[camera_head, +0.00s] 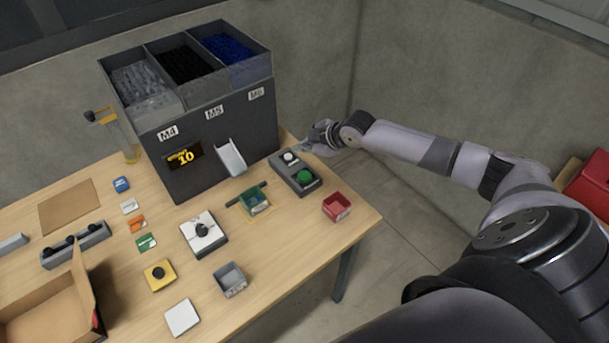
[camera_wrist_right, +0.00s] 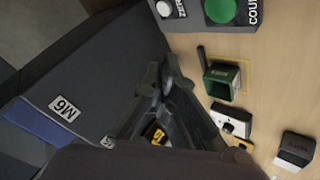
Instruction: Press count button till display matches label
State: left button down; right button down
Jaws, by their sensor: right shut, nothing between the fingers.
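The button box (camera_head: 280,165) stands near the table's right side with a white button (camera_head: 289,156) and a green button (camera_head: 305,177). In the right wrist view the green button (camera_wrist_right: 220,8) is beside the word COUNT, and the white one (camera_wrist_right: 165,8) beside ZERO. The display (camera_head: 183,157) on the dark feeder reads 10 in yellow. My right gripper (camera_head: 308,146) is shut and empty, just beyond the white-button end of the box, apart from the green button. Its fingers (camera_wrist_right: 160,76) fill the middle of the wrist view. My left gripper is out of view.
The feeder (camera_head: 215,150) has compartments labelled M4, M5 and M6 and a chute (camera_head: 230,158). A green bin (camera_head: 255,201) sits below the chute. A red bin (camera_head: 337,207), grey bin (camera_head: 230,280), scale-like white box (camera_head: 204,234) and small cards (camera_head: 137,224) stand on the table.

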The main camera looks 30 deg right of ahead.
jog(key=shift+f, duration=0.15)
jog(key=b, duration=0.7)
send_over(303, 177)
notch_tip(303, 177, down, 8)
jog(key=shift+r, duration=0.15)
jog(key=shift+f, duration=0.45)
dwell(0.6)
jog(key=shift+f+b, duration=0.3)
jog(key=shift+f, duration=0.1)
jog(key=shift+f+b, duration=0.35)
jog(key=shift+f, duration=0.15)
dwell(0.5)
jog(key=shift+s, duration=0.1)
jog(key=shift+r+p, duration=0.75)
jog(key=shift+r, duration=0.15)
jog(key=shift+r, duration=0.1)
